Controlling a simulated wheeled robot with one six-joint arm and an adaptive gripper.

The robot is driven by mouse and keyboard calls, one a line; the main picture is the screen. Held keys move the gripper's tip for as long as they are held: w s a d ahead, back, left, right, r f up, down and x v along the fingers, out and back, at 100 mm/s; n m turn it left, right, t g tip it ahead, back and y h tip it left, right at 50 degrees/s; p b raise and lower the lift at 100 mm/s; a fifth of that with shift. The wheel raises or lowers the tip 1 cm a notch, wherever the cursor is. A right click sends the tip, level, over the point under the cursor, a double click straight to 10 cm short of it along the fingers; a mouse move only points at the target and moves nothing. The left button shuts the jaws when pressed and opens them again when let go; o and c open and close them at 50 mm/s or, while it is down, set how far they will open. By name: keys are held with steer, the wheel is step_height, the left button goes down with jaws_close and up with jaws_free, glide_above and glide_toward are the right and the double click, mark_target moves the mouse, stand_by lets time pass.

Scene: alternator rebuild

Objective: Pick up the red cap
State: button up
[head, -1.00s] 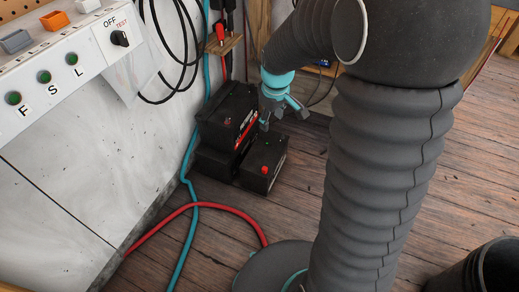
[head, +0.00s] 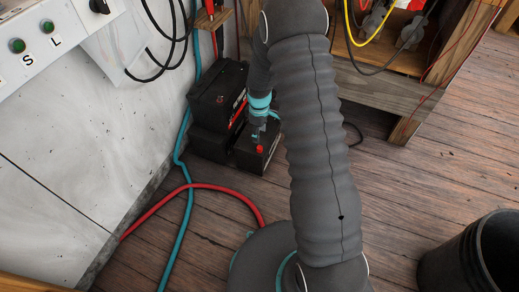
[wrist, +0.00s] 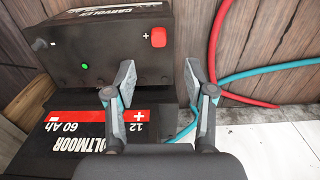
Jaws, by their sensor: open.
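The red cap (head: 259,149) sits on top of the front black battery (head: 258,163). In the wrist view the red cap (wrist: 158,37) is a small rounded block beside a white plus sign, on the black battery (wrist: 90,50). My gripper (head: 258,132) is just above and behind the cap in the head view, pointing down. In the wrist view my gripper (wrist: 160,82) has its two fingers apart with nothing between them. The cap lies beyond the fingertips, roughly centred between them. No contact with the cap shows.
A second battery with a red label (wrist: 95,125) stands beside the first. Stacked black batteries (head: 217,95) stand against the white wall. Red (head: 225,190) and teal (head: 181,230) hoses run along the floor. A black bucket (head: 465,255) stands at right.

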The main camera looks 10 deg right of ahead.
mark_target(260, 147)
step_height(260, 147, down, 9)
steer(key=shift+w+r, duration=0.1)
steer(key=c, duration=0.8)
